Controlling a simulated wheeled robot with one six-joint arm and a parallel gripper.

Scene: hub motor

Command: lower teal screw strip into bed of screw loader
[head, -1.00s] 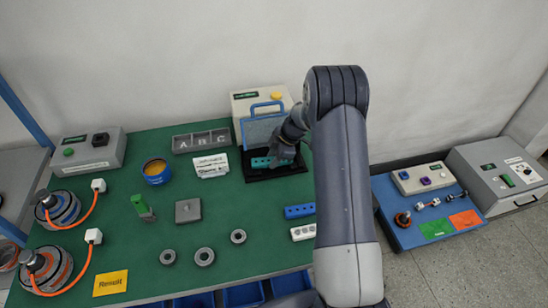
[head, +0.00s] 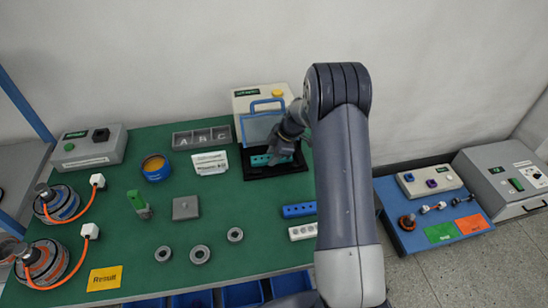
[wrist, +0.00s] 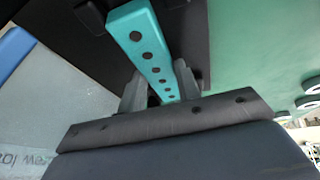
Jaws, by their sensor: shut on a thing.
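The teal screw strip (wrist: 143,44) is a long bar with a row of dark holes. My gripper (wrist: 160,82) is shut on it, with one finger on each side. In the head view the strip (head: 260,160) shows just left of my gripper (head: 281,156), over the black bed (head: 262,174) of the screw loader (head: 262,100). The loader is a pale box with a yellow button and a blue-framed clear guard (head: 261,128). My gripper hides part of the strip and bed. I cannot tell whether the strip touches the bed.
A blue strip (head: 298,210) and a white strip (head: 303,231) lie on the green table (head: 130,240) in front of the loader. A white sign (head: 210,163) and an A-B-C tray (head: 202,138) stand to its left. The blue guard stands close behind my gripper.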

